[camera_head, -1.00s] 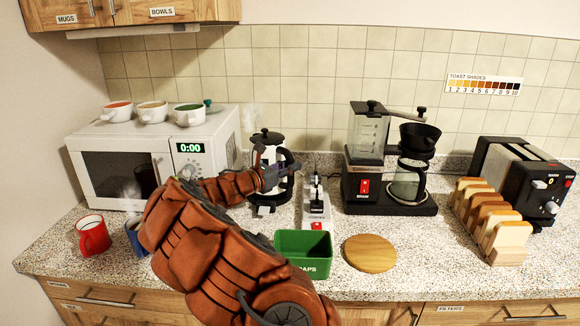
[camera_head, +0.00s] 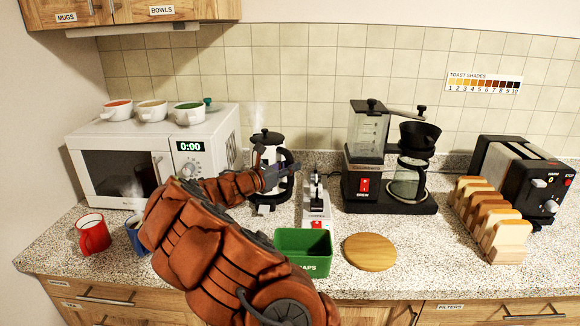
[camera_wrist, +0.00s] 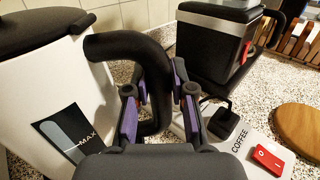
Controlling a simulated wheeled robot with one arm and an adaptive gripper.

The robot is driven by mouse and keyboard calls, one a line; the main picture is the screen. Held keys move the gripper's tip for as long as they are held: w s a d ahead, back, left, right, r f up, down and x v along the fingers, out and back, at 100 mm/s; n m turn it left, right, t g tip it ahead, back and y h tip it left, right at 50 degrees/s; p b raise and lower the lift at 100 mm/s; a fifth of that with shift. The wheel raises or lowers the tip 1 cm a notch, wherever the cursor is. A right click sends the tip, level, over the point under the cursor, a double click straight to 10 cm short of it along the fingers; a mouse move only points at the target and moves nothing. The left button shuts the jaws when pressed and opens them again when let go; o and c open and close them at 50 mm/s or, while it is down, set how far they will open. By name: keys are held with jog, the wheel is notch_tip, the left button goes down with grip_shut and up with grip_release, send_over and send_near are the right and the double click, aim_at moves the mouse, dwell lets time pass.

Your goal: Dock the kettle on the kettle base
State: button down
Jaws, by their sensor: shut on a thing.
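The kettle (camera_head: 267,158) is white with a black lid and a black handle. It stands upright at the back of the counter, right of the microwave, in the head view. In the wrist view its white body (camera_wrist: 35,95) with a MAX window fills the left side. My gripper (camera_wrist: 158,92) is shut on the black kettle handle (camera_wrist: 120,42), one finger on each side; it also shows in the head view (camera_head: 277,176). The kettle's underside is largely hidden by my gripper and arm. I cannot clearly make out the kettle base or whether the kettle touches it.
A coffee scale (camera_head: 317,211) with a red switch lies just right of the kettle, and a coffee maker (camera_head: 362,160) stands beyond it. A green bin (camera_head: 303,262) and a round wooden board (camera_head: 370,252) are in front. The microwave (camera_head: 118,163) stands left.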

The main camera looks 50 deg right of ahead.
jog(key=shift+f, duration=0.25)
jog(key=c, duration=1.3)
grip_release()
jog(key=shift+o, duration=0.2)
jog(key=shift+f, duration=0.15)
jog(key=shift+a, duration=0.1)
jog(key=w+a+p, duration=0.2)
jog(key=a, duration=0.8)
jog(key=shift+a, duration=0.3)
